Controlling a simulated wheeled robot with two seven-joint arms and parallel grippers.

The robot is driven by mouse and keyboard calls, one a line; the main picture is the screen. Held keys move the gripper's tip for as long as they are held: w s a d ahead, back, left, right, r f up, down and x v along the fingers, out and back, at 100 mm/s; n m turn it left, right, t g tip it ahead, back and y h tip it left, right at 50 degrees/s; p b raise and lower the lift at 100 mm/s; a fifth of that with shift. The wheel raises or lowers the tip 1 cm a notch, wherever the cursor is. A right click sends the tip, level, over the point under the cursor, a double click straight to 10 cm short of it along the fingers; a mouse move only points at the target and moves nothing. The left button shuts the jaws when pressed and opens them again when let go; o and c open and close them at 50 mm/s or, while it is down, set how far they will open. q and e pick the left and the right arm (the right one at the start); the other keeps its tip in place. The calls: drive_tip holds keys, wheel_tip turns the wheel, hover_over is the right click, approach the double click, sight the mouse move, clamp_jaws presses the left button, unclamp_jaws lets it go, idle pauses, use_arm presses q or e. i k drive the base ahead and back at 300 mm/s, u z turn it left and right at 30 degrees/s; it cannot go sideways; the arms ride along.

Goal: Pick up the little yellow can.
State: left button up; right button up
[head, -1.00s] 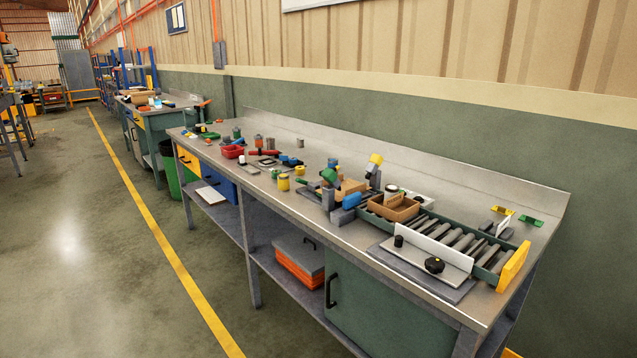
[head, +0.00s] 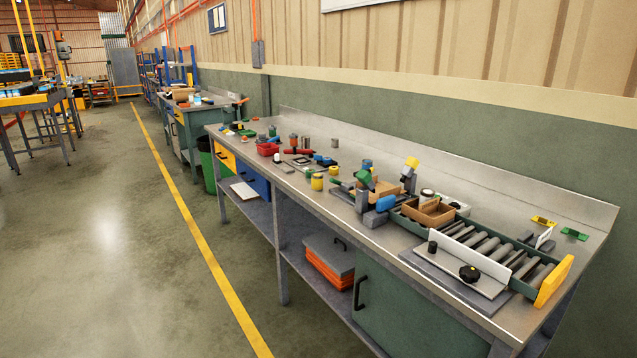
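A small yellow can (head: 317,181) stands upright near the front edge of the long metal workbench (head: 385,240), about midway along it. A smaller, lower yellow item (head: 333,170) sits just behind it to the right; it is too small to tell whether it is also a can. Neither of my grippers shows in the head view.
Right of the can are clamp-like tools (head: 370,193), an open cardboard box (head: 430,212) and a roller conveyor (head: 480,245) with a yellow end plate. A red bin (head: 268,149) stands to the left. The floor (head: 110,270) before the bench is clear.

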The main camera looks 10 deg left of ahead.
sight(317, 178)
drive_tip(key=u, duration=0.8)
drive_tip(key=i, duration=1)
drive_tip(key=u, duration=0.6)
drive_tip(key=i, duration=1.55)
drive_tip(key=z, duration=0.8)
